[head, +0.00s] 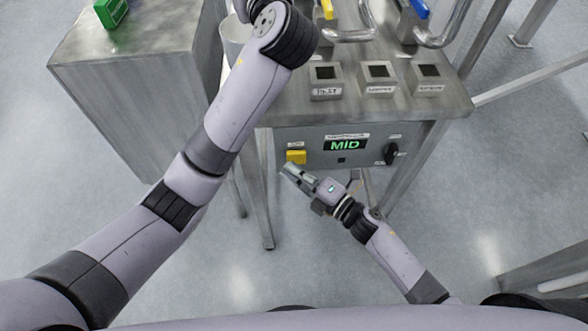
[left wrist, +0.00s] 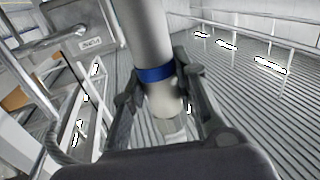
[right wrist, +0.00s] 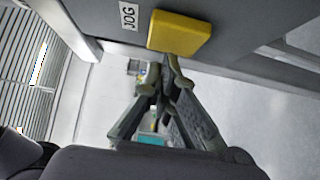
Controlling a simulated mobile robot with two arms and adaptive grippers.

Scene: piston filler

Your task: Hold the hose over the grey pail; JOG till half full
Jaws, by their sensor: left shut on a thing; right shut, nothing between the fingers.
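My left gripper (left wrist: 158,78) is shut on the pale hose (left wrist: 147,35), around its blue band (left wrist: 155,74); the hose's open end points down. In the head view, my left gripper is out of sight past the top edge. A pale grey pail (head: 234,42) shows partly behind my left arm; its inside and fill level are hidden. I cannot tell whether the hose end is over it. The yellow JOG button (head: 296,157) is on the machine's front panel and also shows in the right wrist view (right wrist: 179,32). My right gripper (head: 287,171) is shut and empty, its tips just below the button.
The panel has a green display reading MID (head: 344,145) and a black knob (head: 391,153). Several labelled boxes (head: 379,78) and bent metal pipes stand on the machine top. A green block (head: 112,12) lies on the steel cabinet (head: 130,70) at left. Open floor lies in front.

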